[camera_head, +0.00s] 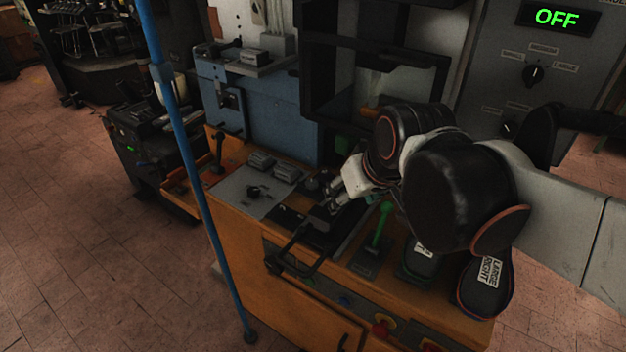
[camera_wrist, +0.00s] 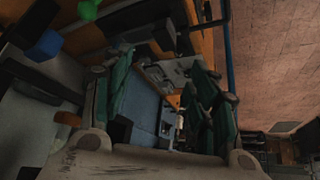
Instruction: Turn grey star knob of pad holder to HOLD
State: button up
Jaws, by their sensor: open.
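My gripper (camera_head: 333,199) reaches down and left over the dark fittings on top of the orange machine bench in the head view. In the wrist view its two green fingers stand apart with nothing held between them (camera_wrist: 160,75). A dark, lobed shape (camera_head: 318,183) lies just beyond the fingertips in the head view; I cannot tell whether it is the pad holder's grey star knob. No HOLD marking is readable. My gripper and arm hide part of the bench top.
A grey plate with a black knob (camera_head: 254,191) lies left of my gripper. A green-handled lever (camera_head: 382,222) and a pad labelled LARGE RIGHT (camera_head: 484,288) are to its right. A blue pole (camera_head: 190,160) stands in front. A display (camera_head: 557,18) reads OFF.

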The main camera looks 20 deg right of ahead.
jog(key=w+f+n+g, duration=0.1)
jog(key=w+f+n, duration=0.1)
jog(key=w, duration=1.2)
jog(key=n+g+y, duration=0.1)
send_near(312, 182)
jog(key=b+x, duration=0.3)
jog(key=x, duration=0.5)
jog(key=shift+s+f, duration=0.1)
jog(key=c, duration=1.1)
